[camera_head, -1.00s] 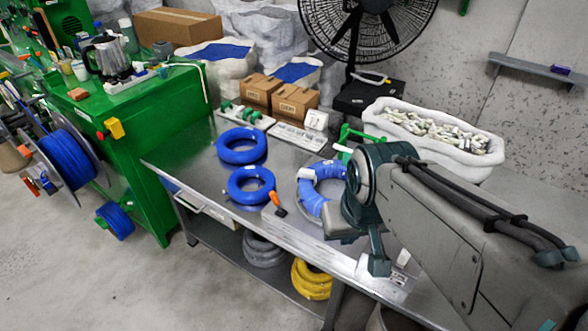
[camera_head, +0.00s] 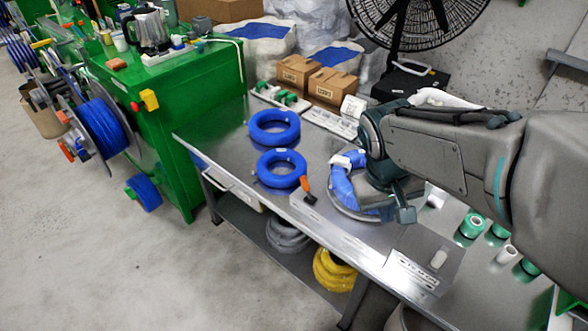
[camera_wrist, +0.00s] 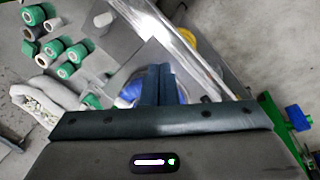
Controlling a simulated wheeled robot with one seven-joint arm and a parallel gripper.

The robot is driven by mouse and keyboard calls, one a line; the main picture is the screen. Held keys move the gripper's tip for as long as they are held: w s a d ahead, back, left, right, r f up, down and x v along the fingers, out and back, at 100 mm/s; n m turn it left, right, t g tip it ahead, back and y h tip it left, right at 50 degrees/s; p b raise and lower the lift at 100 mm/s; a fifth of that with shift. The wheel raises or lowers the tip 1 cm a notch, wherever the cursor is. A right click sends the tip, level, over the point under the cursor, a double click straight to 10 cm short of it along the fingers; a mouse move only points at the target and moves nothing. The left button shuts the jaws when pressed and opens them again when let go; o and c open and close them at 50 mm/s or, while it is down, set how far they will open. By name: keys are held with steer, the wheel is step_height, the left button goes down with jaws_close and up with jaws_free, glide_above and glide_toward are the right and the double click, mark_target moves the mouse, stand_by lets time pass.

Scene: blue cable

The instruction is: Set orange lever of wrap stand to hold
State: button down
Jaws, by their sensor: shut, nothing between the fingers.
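A steel ring stand (camera_head: 339,201) with a blue coil (camera_head: 343,188) on it stands on the steel table, partly hidden behind my gripper. A small orange lever-like piece (camera_head: 304,184) on a black part (camera_head: 310,198) is at the table's front edge, left of the ring; I cannot tell whether it is joined to the stand. My gripper (camera_head: 404,212) is at the right side of the ring, fingers pointing down. In the wrist view its fingers (camera_wrist: 157,70) are together and empty, hiding part of the blue coil (camera_wrist: 131,92). No orange piece shows there.
Two blue coils (camera_head: 274,127) lie left of the stand. Green rolls (camera_head: 472,226) and a grey plate (camera_head: 425,250) are at the right. Boxes (camera_head: 327,87) stand behind. A yellow coil (camera_head: 335,270) is on the lower shelf.

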steer(key=w+a+f+n+t+h+b, duration=0.1)
steer(key=w+a+f+n+h+b, duration=0.25)
steer(key=w+f, duration=0.4)
steer(key=w+a+f+n+t+h+b, duration=0.1)
steer(key=w+a+f+n+h+b, duration=0.1)
steer(key=w+a+f+h+b, duration=0.45)
steer(key=w+a+f+n+t+b, duration=0.1)
steer(key=w+a+f+n+t, duration=0.2)
steer(key=a, duration=0.6)
steer(key=w+a+f+n+t+b, duration=0.1)
steer(key=w+a+f+n+t, duration=0.3)
steer(key=a+f+t, duration=0.4)
steer(key=shift+w+a+f+y+b, duration=0.35)
steer(key=shift+a+f, duration=0.3)
steer(key=shift+a, duration=0.35)
